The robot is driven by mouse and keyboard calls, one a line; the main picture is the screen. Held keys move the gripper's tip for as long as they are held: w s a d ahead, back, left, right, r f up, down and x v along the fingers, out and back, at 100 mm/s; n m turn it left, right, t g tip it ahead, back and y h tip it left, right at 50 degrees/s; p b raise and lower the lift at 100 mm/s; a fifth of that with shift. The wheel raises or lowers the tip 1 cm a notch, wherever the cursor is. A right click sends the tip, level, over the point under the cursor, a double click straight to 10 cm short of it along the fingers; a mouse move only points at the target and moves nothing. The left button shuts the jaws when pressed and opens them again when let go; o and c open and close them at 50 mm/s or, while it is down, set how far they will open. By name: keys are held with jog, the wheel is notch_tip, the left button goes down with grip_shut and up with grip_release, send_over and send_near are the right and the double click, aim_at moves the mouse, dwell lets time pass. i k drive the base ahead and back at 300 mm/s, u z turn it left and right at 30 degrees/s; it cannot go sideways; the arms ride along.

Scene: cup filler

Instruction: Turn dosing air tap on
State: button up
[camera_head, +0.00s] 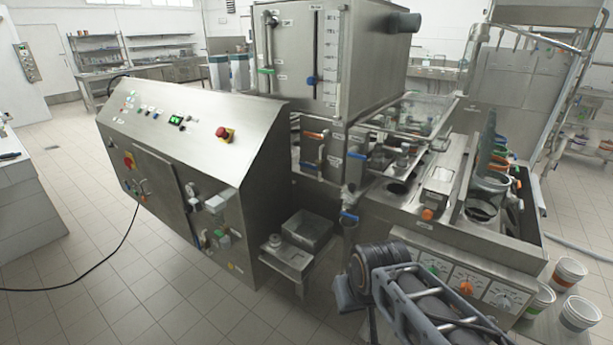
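No readable label tells me which tap is the dosing air tap. Several coloured tap handles show on the machine: an orange one (313,135) and a blue one (357,155) below the tank, and a lower blue one (348,215) beside the open floor gap. A small green handle (223,238) sits among air fittings (215,203) on the cabinet's side. My arm reaches in from the lower right, with a dark joint in front of the machine. I cannot make out my gripper's fingers, and no contact with a tap shows.
A sloped steel control cabinet (170,110) with a red stop button (224,133) stands at left. A dial panel (470,285) is behind my arm. A low steel tray (306,232) juts from the cabinet. Buckets (580,314) stand at right. A black cable (100,280) crosses the open floor at left.

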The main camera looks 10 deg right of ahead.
aim_at(315, 167)
jog(key=u, duration=0.7)
jog(key=i, duration=0.95)
jog(key=u, duration=0.3)
